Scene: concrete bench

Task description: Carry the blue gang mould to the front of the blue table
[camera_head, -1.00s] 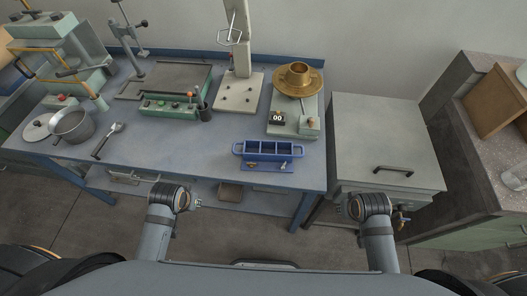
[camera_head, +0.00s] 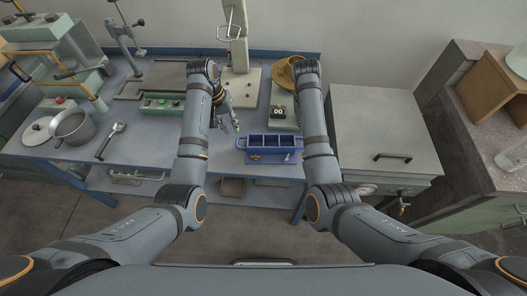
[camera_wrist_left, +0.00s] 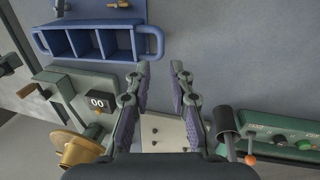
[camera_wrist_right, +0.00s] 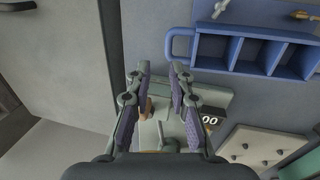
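The blue gang mould (camera_head: 270,143) sits upright on the blue table (camera_head: 150,180), near its front right part, with open compartments in a row and a loop handle at each end. In the left wrist view the mould (camera_wrist_left: 95,42) has its left-end handle just ahead of my open, empty left gripper (camera_wrist_left: 160,66). In the right wrist view the mould (camera_wrist_right: 215,48) has its right-end handle ahead of my open, empty right gripper (camera_wrist_right: 160,66). Neither gripper touches it. In the head view my left gripper (camera_head: 231,121) hangs left of the mould; my arm hides the right one.
A green-grey device with a 00 display (camera_head: 278,112) and a brass bowl (camera_head: 284,74) stands behind the mould. A grey cabinet (camera_head: 385,130) adjoins at right.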

